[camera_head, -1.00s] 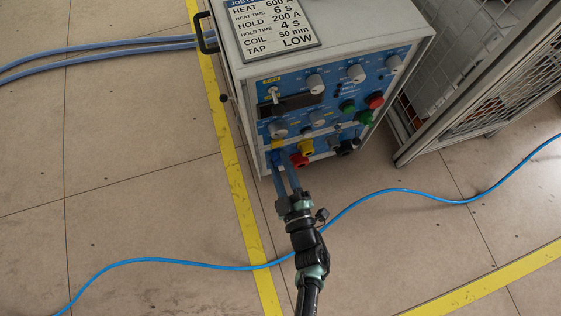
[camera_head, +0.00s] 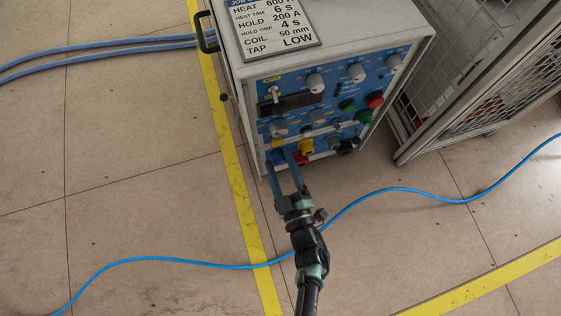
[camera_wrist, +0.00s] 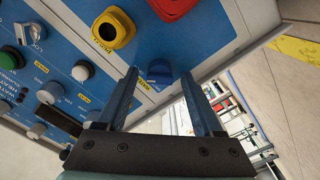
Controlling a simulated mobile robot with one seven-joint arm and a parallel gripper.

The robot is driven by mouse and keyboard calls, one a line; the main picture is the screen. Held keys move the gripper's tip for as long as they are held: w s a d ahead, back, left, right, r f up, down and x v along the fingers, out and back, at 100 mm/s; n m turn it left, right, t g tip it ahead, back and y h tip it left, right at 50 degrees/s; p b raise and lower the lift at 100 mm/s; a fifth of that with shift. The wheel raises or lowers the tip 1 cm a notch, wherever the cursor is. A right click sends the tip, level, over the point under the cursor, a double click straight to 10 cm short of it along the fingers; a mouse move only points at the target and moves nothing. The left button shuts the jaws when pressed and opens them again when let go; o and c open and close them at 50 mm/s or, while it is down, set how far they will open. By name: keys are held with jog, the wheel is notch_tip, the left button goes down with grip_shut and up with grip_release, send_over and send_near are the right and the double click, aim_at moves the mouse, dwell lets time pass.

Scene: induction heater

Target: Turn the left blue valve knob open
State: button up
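The blue valve knob (camera_wrist: 159,71) is on the lower part of the heater's blue front panel. In the wrist view it shows between my two fingertips, with a gap on each side. In the head view the knob (camera_head: 279,156) is at the panel's lower left, partly hidden by my fingers. My gripper (camera_head: 279,160) is open and empty, reaching the panel from the front. In the wrist view the open gripper (camera_wrist: 158,78) points at the knob. I cannot tell whether the tips reach past its front face.
More knobs and buttons lie higher on the heater (camera_head: 360,55). A mesh cage (camera_head: 480,75) stands at the right. A blue cable (camera_head: 400,190) crosses the floor.

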jog(key=p+v, duration=0.3)
jog(key=v, duration=1)
jog(key=shift+p, duration=0.35)
